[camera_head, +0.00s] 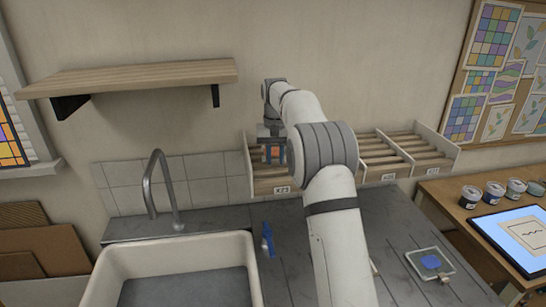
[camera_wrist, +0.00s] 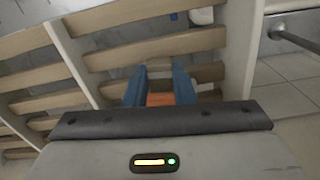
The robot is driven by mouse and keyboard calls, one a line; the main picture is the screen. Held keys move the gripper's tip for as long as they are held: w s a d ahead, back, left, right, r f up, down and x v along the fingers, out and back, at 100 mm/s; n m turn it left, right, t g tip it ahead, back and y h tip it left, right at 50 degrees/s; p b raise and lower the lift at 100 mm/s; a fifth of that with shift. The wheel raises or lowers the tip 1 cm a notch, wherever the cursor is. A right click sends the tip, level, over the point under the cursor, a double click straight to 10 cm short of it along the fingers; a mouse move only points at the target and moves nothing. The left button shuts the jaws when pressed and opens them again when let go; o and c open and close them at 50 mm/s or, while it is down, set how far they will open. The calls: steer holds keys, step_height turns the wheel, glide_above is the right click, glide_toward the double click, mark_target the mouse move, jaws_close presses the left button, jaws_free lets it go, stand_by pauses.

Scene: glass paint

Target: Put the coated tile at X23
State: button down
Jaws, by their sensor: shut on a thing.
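My gripper (camera_head: 273,140) is shut on a small orange piece (camera_head: 275,153), which looks like the coated tile. The blue fingers (camera_wrist: 160,88) stand on both sides of the orange tile (camera_wrist: 160,99) in the wrist view. The gripper points down over the left compartment of a slatted wooden rack (camera_head: 292,171), whose front label reads X23 (camera_head: 282,189). In the wrist view the slats (camera_wrist: 155,59) lie beyond the fingers, between two pale dividers. Whether the tile touches the slats cannot be told. My arm hides the rack's middle part.
A sink (camera_head: 118,257) with a tap (camera_head: 157,185) is at the left. A blue tool (camera_head: 267,240) lies on the grey counter (camera_head: 285,270). A clear pane with a blue patch (camera_head: 430,263) lies at right. Paint jars (camera_head: 493,190) stand on a wooden table. A shelf (camera_head: 130,77) hangs upper left.

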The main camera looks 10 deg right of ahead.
steer(key=shift+f, duration=0.6)
stand_by(0.4)
steer(key=shift+r, duration=0.15)
stand_by(0.7)
steer(key=c, duration=0.5)
jaws_free()
stand_by(0.3)
steer(key=shift+r, duration=0.1)
steer(key=shift+r+p, duration=0.75)
steer(key=shift+r, duration=3.15)
